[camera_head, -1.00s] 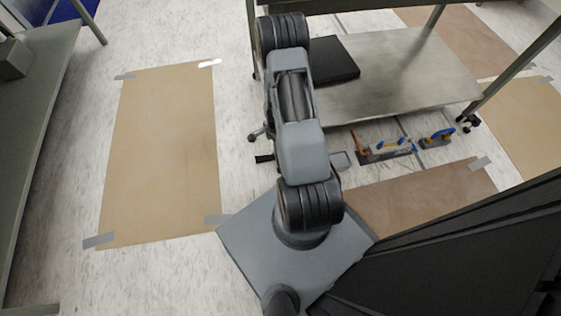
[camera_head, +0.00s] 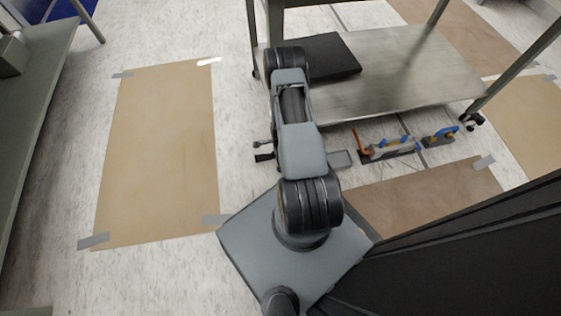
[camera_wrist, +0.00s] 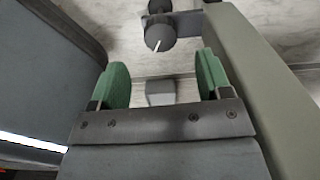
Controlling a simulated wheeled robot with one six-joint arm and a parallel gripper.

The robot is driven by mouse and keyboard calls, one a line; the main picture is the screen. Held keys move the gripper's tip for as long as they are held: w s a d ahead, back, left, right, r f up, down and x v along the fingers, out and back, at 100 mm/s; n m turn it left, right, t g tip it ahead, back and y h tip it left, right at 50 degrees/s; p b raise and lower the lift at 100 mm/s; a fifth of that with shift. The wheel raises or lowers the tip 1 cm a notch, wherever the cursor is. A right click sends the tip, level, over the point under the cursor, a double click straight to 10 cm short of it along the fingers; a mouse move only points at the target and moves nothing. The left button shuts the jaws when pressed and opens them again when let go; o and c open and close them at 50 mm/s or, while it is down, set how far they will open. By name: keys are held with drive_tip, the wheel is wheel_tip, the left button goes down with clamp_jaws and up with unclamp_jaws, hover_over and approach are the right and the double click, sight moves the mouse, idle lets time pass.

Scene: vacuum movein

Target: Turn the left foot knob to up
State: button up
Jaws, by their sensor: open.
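A dark round knob (camera_wrist: 160,36) with a white line across its face shows at the top middle of the wrist view. I take it for the foot knob, but cannot confirm that it is the left one. My gripper (camera_wrist: 163,78) has two green finger pads, spread apart with nothing held between them. The knob appears beyond the fingertips, apart from them, roughly in line with the gap. In the head view my arm covers the gripper. Small dark parts (camera_head: 263,157) show at the arm's left side, too small to identify.
A grey-green post (camera_wrist: 265,75) runs close along the right finger in the wrist view. The metal table (camera_head: 395,75) has a low shelf holding a black slab (camera_head: 328,57). Tools (camera_head: 388,147) lie on the floor. A tan floor sheet (camera_head: 158,150) lies at left, clear.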

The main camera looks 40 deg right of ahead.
wheel_tip(320, 180, down, 6)
drive_tip(key=shift+f+b, duration=0.25)
drive_tip(key=shift+b, duration=0.95)
drive_tip(key=shift+c, duration=0.3)
drive_tip(key=c, duration=0.9)
drive_tip(key=shift+o, duration=0.2)
drive_tip(key=shift+n, duration=1.6)
drive_tip(key=o, duration=0.9)
wheel_tip(320, 180, up, 14)
drive_tip(key=p, duration=0.5)
drive_tip(key=shift+p, duration=0.4)
